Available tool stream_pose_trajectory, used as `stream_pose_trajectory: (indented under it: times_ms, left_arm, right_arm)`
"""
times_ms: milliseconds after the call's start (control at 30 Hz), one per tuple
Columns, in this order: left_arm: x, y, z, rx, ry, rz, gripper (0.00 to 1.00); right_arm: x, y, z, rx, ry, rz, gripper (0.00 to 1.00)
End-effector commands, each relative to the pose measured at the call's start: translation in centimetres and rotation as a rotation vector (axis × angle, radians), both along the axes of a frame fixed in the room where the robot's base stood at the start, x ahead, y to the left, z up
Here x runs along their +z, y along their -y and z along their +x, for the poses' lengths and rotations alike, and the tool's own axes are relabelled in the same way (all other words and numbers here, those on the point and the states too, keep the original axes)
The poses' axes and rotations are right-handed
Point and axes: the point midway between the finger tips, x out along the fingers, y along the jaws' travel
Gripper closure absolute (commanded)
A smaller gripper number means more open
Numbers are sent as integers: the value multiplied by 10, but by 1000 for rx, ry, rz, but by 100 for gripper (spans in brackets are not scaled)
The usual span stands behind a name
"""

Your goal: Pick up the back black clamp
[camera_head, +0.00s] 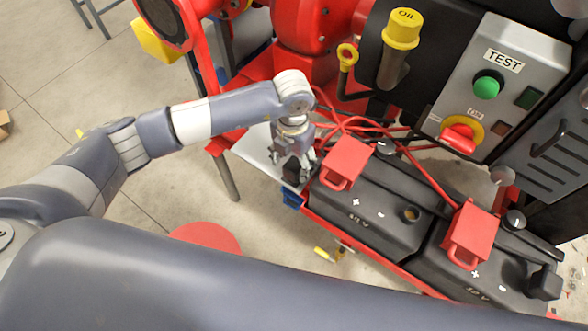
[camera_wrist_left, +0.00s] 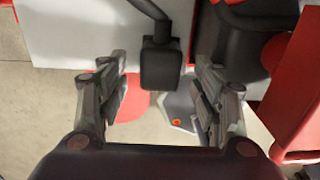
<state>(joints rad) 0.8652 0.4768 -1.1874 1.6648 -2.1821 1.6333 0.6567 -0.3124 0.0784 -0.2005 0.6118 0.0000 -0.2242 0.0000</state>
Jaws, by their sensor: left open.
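My left gripper (camera_head: 294,170) points down at the left end of the black batteries in the head view. Its fingers are open. In the left wrist view the left gripper (camera_wrist_left: 162,75) has a black clamp (camera_wrist_left: 160,62), with a black cable or handle running up from it, between its two fingers. Gaps show on both sides, so the fingers do not seem to touch it. In the head view the gripper largely hides this clamp (camera_head: 297,168). My right gripper is not in view.
Another red clamp (camera_head: 470,235) is on the second battery (camera_head: 485,275). A pale plate (camera_head: 258,152) lies beside the gripper. Red cables (camera_head: 350,124) run behind. A control box (camera_head: 500,85) stands at right.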

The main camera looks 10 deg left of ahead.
Motion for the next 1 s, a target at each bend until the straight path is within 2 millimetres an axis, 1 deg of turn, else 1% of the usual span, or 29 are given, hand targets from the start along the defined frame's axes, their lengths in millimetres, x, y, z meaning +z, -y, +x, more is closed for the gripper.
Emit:
stream_pose_trajectory:
  times_ms: [133, 200, 300, 400, 567, 600, 667, 700, 767, 800, 833, 867, 1000]
  left_arm:
    - [-20, 2, 3, 1, -5, 1, 40]
    - [-30, 2, 4, 1, -4, 2, 40]
    - [-42, 2, 4, 0, -3, 0, 40]
    - [-46, 2, 5, -1, -1, 1, 40]
    - [-46, 2, 5, -1, 0, 1, 40]
    - [-46, 2, 5, -1, 0, 1, 42]
    - [-46, 2, 5, -1, 0, 0, 56]
    - [-46, 2, 5, -1, 0, 0, 65]
    - [-46, 2, 5, -1, 0, 0, 79]
    - [-46, 2, 5, -1, 0, 0, 88]
    - [-46, 2, 5, -1, 0, 0, 94]
    - [-46, 2, 5, -1, 0, 0, 97]
    - [-46, 2, 5, -1, 0, 0, 97]
  right_arm:
    - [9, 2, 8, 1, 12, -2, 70]
    - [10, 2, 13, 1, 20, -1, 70]
    - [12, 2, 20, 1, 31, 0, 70]
    - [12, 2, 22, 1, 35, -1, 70]
    - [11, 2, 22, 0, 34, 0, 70]
    - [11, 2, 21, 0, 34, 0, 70]
    - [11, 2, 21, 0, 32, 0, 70]
    - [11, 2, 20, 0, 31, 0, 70]
    - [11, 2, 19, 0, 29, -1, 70]
    - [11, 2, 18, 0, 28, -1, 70]
    - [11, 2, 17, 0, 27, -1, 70]
    - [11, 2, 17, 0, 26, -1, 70]
    - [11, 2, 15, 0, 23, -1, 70]
